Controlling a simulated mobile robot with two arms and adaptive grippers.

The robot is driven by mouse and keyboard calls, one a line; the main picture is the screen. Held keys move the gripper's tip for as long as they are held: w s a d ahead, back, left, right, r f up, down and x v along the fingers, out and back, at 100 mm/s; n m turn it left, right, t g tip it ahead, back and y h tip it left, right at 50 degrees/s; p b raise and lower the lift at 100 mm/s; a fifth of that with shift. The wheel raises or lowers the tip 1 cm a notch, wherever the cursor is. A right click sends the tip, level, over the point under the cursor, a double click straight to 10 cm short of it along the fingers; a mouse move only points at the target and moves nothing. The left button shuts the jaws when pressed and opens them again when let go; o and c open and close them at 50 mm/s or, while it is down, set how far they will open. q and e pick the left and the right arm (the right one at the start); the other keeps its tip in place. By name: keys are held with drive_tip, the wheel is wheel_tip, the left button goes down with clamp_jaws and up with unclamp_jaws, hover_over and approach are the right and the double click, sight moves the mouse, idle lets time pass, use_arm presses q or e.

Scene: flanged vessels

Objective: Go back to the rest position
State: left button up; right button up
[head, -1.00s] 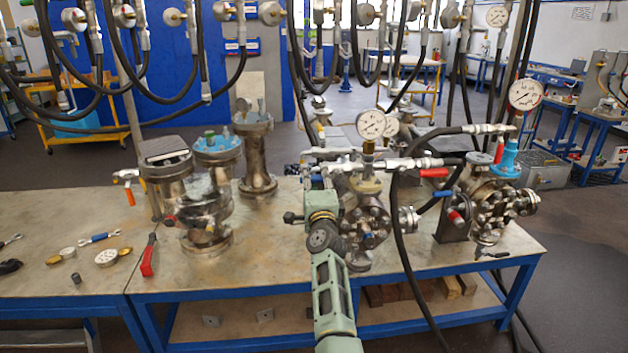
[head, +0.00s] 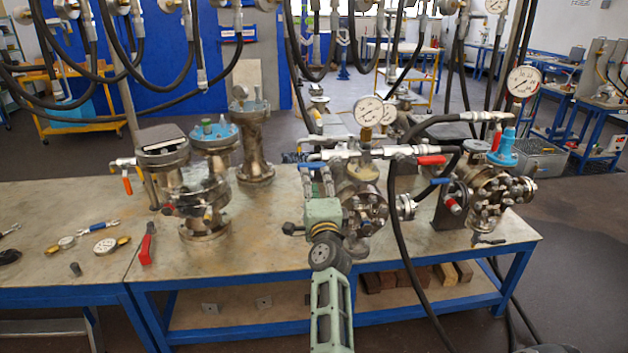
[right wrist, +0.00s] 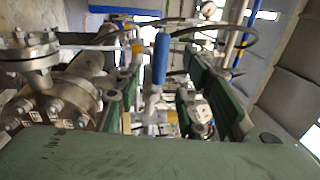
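My right gripper (head: 321,208) is in front of the middle flanged vessel (head: 365,205), its green arm rising from the bottom centre of the head view. My left gripper is not in view.
The bench (head: 255,255) carries a left vessel (head: 203,190), a rear column (head: 254,145) and a right vessel (head: 490,195). Black hoses (head: 400,215) hang close to the right of my arm. The bench's front left-centre is clear.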

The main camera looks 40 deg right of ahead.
idle(0.4)
drive_tip(key=w+a+f+n+g+y, duration=0.1)
drive_tip(key=a+f+n+y, duration=0.3)
drive_tip(key=f, duration=0.7)
drive_tip(key=w+a+f+n+g+y, duration=0.15)
drive_tip(key=a+f+n, duration=0.25)
drive_tip(key=a+f, duration=0.5)
drive_tip(key=s+a+f+n+g+y, duration=0.25)
drive_tip(key=s+f, duration=0.45)
drive_tip(key=f, duration=0.4)
drive_tip(key=s+a+f+n+g+y, duration=0.1)
drive_tip(key=s+a+f+n, duration=0.4)
drive_tip(key=f, duration=0.6)
drive_tip(key=s+a+f+n+g+y, duration=0.1)
drive_tip(key=s+a+f+n+g, duration=0.15)
drive_tip(key=s+f, duration=0.65)
drive_tip(key=s+a+f+n+g, duration=0.1)
drive_tip(key=s+f, duration=0.5)
drive_tip(key=s, duration=0.7)
drive_tip(key=s+a+f+n+g, duration=0.1)
drive_tip(key=s+f+n+g, duration=0.3)
drive_tip(key=s, duration=0.9)
drive_tip(key=s+a+f+n+g, duration=0.1)
drive_tip(key=s+f+n, duration=0.3)
drive_tip(key=s+f, duration=0.4)
drive_tip(key=s+g, duration=0.1)
drive_tip(key=s, duration=0.4)
drive_tip(key=shift+a+g+y, duration=0.25)
drive_tip(key=shift+g+y, duration=0.1)
drive_tip(key=shift+y, duration=0.05)
